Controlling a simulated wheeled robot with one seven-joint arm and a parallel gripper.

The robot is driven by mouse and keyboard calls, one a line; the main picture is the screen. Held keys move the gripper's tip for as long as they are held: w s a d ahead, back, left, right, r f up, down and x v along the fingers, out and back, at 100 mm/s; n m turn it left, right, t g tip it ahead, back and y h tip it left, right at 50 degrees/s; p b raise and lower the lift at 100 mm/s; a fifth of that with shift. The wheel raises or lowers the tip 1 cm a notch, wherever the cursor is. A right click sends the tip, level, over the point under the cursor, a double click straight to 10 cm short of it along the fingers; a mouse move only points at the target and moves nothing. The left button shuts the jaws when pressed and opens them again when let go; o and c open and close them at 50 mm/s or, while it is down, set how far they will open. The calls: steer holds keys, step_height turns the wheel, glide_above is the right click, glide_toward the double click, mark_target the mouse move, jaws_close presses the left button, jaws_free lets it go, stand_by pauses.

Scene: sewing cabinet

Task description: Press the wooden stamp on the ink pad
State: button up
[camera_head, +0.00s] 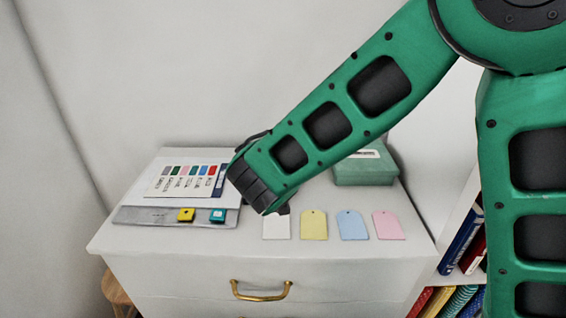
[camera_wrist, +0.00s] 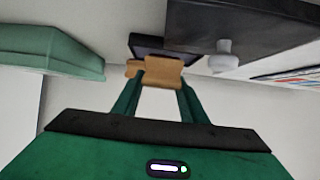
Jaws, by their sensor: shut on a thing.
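My gripper (camera_wrist: 160,78) is shut on the wooden stamp (camera_wrist: 157,70), a tan block held between the two green fingers in the wrist view. Just beyond the stamp is a dark, flat piece (camera_wrist: 148,44), which looks like the ink pad. The stamp overlaps its near edge in the picture, and I cannot tell whether they touch. In the head view my arm hides the stamp and fingers, and only a dark edge (camera_head: 257,138) shows behind my wrist.
White, yellow (camera_head: 314,225), blue (camera_head: 352,225) and pink (camera_head: 388,225) tags lie along the cabinet top's (camera_head: 110,236) front. A green box (camera_head: 366,168) stands back right. A grey tray (camera_head: 150,215) holds small yellow and teal items, beside a colour chart (camera_head: 165,180).

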steer(key=shift+f, duration=0.3)
stand_by(0.8)
steer(key=shift+r, duration=3.55)
